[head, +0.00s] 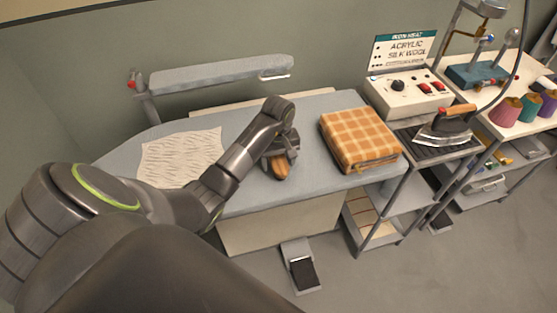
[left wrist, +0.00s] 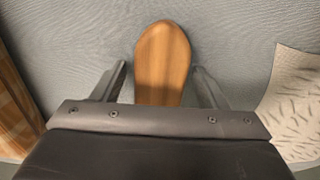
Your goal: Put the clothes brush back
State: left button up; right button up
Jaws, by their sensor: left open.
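The clothes brush (head: 281,170) lies on the blue-grey pressing table (head: 235,198), with its wooden end showing below my left gripper (head: 284,156) in the head view. In the left wrist view the brush's rounded wooden back (left wrist: 162,62) lies between the two fingers of my left gripper (left wrist: 160,82). The fingers are open, one on each side of the wood, with a gap on both sides. The lower part of the brush is hidden behind the gripper body. My right gripper is not in view.
A folded orange checked cloth (head: 360,138) lies right of the brush. A wrinkled pale cloth (head: 181,157) lies left. A padded sleeve arm (head: 215,74) stands behind. An iron (head: 446,126) rests on a stand at right, beside a control box (head: 410,93).

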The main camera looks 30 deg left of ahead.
aim_at(279, 160)
pick_arm(q)
jog(key=shift+r, duration=0.4)
notch_tip(279, 160, up, 3)
jog(key=shift+r+b, duration=0.1)
jog(key=shift+b, duration=0.55)
notch_tip(279, 160, up, 8)
jog(key=p, duration=0.7)
jog(key=shift+r, duration=0.15)
jog(key=shift+d, duration=0.1)
